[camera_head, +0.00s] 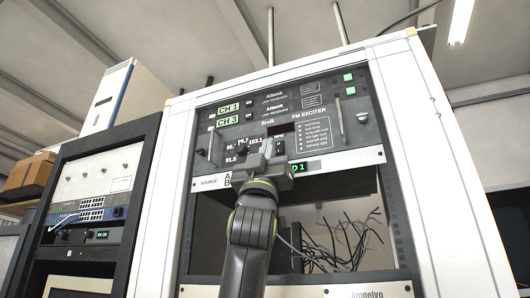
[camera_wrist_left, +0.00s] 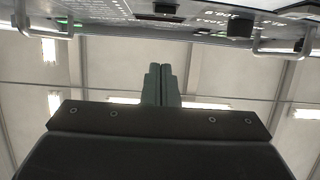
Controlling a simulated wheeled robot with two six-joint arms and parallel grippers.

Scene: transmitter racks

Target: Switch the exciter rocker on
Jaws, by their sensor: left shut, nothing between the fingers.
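The panel face (camera_wrist_left: 110,10) runs along the top of that view, with dark protruding parts beyond the fingertips. I cannot pick out the exciter rocker for certain; the gripper covers part of the panel. Contact cannot be told.
Metal handles (camera_head: 338,118) stand out from the panel. Below is a strip labelled SOURCE (camera_head: 209,183), then an open bay with loose cables (camera_head: 345,240). A darker rack (camera_head: 95,190) stands at the left. Lit green indicators (camera_head: 349,77) show at the panel's upper right.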

